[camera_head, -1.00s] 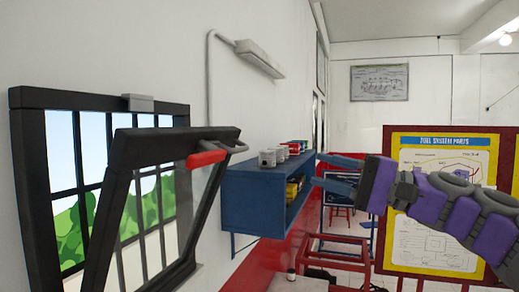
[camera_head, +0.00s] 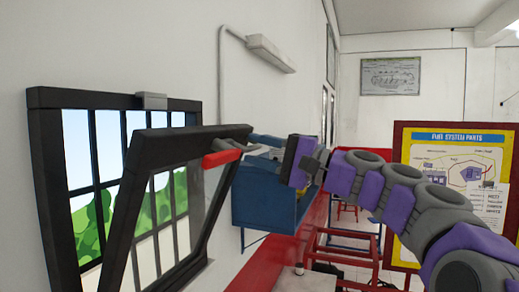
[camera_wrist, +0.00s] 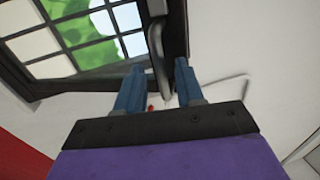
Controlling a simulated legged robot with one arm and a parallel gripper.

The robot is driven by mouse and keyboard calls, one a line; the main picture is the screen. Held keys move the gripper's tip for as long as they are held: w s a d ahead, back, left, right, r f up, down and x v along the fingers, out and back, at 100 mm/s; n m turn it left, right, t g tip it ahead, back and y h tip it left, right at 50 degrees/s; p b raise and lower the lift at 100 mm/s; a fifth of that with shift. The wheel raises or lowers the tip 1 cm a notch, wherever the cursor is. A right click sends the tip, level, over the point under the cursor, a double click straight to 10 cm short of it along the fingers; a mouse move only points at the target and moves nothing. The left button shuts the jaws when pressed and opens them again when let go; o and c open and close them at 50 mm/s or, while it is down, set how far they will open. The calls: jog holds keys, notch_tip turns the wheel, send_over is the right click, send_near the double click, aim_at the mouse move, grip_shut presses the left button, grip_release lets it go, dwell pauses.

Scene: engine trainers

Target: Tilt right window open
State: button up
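The window sash (camera_head: 140,190) has a black frame and tilts inward at its top from the black outer frame (camera_head: 52,180). A red handle (camera_head: 222,157) on a grey bracket sits at the sash's upper right corner. My gripper (camera_head: 262,144) is just right of the handle, level with the sash top. In the wrist view its two blue fingers (camera_wrist: 158,82) are apart. A grey bar of the sash hardware (camera_wrist: 158,62) shows between them, with a small red bit (camera_wrist: 150,107) lower down. I cannot tell whether the fingers touch it.
A blue wall shelf (camera_head: 262,200) stands behind my gripper, partly hidden by it. A grey latch block (camera_head: 152,101) sits on top of the outer frame. A red-framed poster board (camera_head: 402,150) stands at the right. A red metal stand (camera_head: 345,245) is on the floor.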

jog(key=shift+a, duration=0.15)
jog(key=shift+c, duration=0.4)
jog(key=c, duration=0.6)
grip_shut()
jog(key=shift+f, duration=0.1)
